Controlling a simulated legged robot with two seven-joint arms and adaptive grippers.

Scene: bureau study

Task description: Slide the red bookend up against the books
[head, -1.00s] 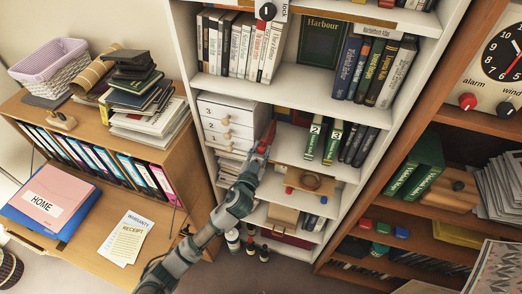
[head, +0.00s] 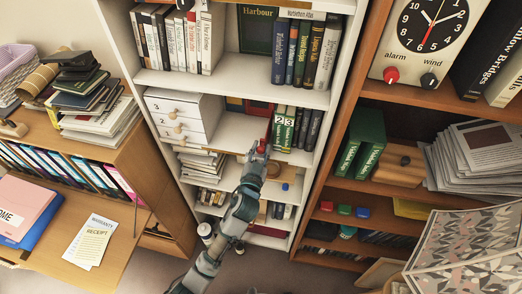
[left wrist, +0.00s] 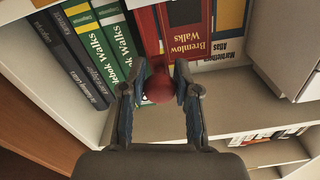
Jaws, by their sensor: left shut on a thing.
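The red bookend shows as a small red piece (head: 261,144) at my left gripper, and as a rounded red knob (left wrist: 159,89) between its fingertips in the left wrist view. The rest of it is hidden. My left gripper (head: 258,153) is shut on it. It is at the middle shelf, just left of the upright books. Two green books (head: 284,128) numbered 2 and 3 stand nearest, with dark books (head: 308,129) to their right. In the left wrist view the green books (left wrist: 115,35) are close beside the left finger. Contact with the bookend cannot be told. My right gripper is not in view.
A white drawer box (head: 185,117) stands left on the same shelf, above stacked papers (head: 203,164). A red book (left wrist: 197,32) faces out behind the gripper. The shelf above holds a book row (head: 306,52). The white upright closes the shelf's right end.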

